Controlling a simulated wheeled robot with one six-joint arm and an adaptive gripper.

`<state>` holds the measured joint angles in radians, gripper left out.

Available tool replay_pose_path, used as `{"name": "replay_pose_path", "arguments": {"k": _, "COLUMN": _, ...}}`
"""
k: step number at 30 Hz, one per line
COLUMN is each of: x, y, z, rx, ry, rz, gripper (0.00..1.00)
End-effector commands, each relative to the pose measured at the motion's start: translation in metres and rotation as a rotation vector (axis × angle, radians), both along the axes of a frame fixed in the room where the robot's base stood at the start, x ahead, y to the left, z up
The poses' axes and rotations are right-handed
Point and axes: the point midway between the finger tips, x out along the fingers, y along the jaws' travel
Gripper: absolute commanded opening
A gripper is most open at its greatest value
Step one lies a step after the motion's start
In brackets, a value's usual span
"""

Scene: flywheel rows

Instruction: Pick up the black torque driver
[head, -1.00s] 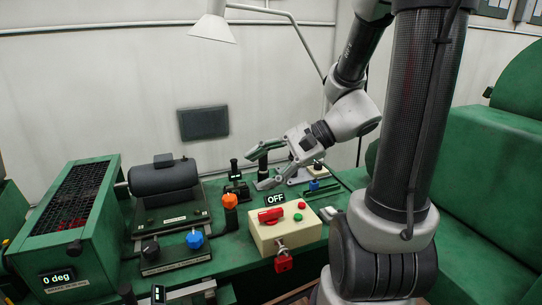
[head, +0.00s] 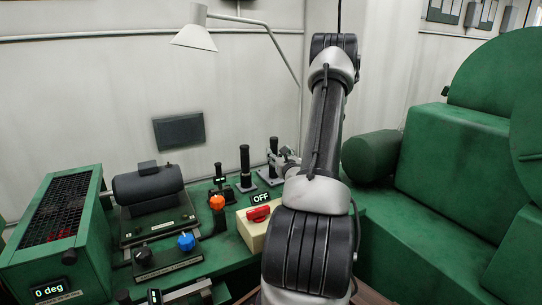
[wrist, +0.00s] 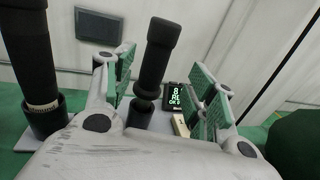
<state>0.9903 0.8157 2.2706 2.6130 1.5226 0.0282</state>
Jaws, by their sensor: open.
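Two black upright handled tools stand on the green bench, and the frames do not clearly label which is the torque driver. One black driver-like tool (wrist: 155,65) stands between my finger pads in the wrist view; it appears to be the right one (head: 274,152) in the head view. The other black handle (wrist: 30,65), with a pale band, sits in a black round base outside my left finger; it seems to be the left one (head: 245,160). My gripper (wrist: 165,78) is open, with green pads either side. Whether it touches the tool cannot be told.
A small lit display (wrist: 176,97) stands behind the middle tool. A beige switch box (head: 256,226) with a red handle, an orange-knobbed lever (head: 217,203) and a black motor (head: 148,184) are on the bench. Large green machinery (head: 455,165) stands at right.

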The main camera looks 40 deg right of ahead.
Motion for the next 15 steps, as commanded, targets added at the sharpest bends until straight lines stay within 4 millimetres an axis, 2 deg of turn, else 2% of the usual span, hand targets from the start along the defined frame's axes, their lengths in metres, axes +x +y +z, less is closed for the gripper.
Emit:
{"name": "replay_pose_path", "arguments": {"k": 7, "x": 0.037, "y": -0.01, "z": 0.006, "rx": -0.002, "ry": -0.002, "rz": 0.003, "gripper": 0.56}}
{"name": "replay_pose_path", "arguments": {"k": 10, "x": 0.045, "y": -0.014, "z": 0.006, "rx": 0.0, "ry": -0.001, "rz": 0.003, "gripper": 0.56}}
{"name": "replay_pose_path", "arguments": {"k": 15, "x": 0.047, "y": -0.015, "z": 0.005, "rx": 0.0, "ry": 0.0, "rz": 0.002, "gripper": 0.56}}
